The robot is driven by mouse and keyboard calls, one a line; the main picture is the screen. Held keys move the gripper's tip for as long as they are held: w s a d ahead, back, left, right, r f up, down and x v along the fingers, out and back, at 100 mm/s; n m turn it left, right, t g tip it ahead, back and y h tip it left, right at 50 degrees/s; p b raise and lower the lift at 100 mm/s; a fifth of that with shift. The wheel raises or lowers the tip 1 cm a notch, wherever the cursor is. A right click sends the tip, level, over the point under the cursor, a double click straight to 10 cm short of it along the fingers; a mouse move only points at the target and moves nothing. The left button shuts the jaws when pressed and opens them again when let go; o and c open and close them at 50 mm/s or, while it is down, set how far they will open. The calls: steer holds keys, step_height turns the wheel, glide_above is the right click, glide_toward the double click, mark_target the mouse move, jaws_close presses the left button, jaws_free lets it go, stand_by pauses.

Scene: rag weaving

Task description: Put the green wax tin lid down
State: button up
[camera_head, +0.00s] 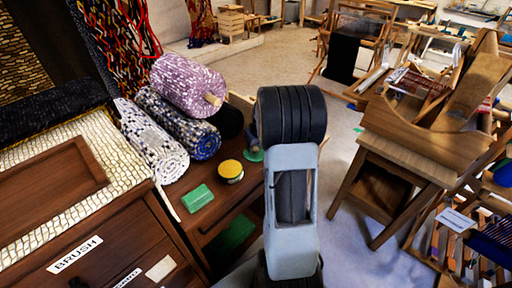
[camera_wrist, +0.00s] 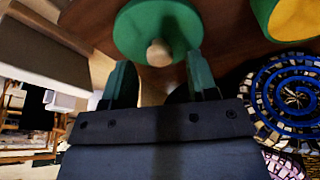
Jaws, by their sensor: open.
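The green wax tin lid (camera_wrist: 150,22) is a round green disc with a pale wooden knob, at the top of the wrist view. It appears to lie on the brown wooden surface. Part of it shows in the head view (camera_head: 253,154), just left of my arm. My gripper (camera_wrist: 160,70) is open, its two green fingers apart on either side of the knob, with a gap to each. A round yellow-topped tin (camera_head: 230,170) stands left of the lid; it also shows at the wrist view's top right corner (camera_wrist: 293,18). My arm hides the fingertips in the head view.
A green block (camera_head: 197,198) lies on the brown wooden surface nearer the front. Rolled rag rugs (camera_head: 188,87) lie behind and left of the tin. A cabinet with a BRUSH label (camera_head: 75,253) stands at left. A wooden bench (camera_head: 420,145) stands at right, across open floor.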

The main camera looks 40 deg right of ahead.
mark_target(259, 157)
steer(key=v, duration=0.9)
steer(key=s+a+r, duration=0.1)
steer(key=s+a, duration=0.6)
steer(key=a, duration=0.4)
steer(key=s+a+r+n, duration=0.1)
steer(key=s+a, duration=0.6)
steer(key=a, duration=0.4)
steer(key=shift+s+a+r+p, duration=0.25)
steer(key=shift+s+a+p, duration=0.1)
steer(key=shift+p, duration=0.1)
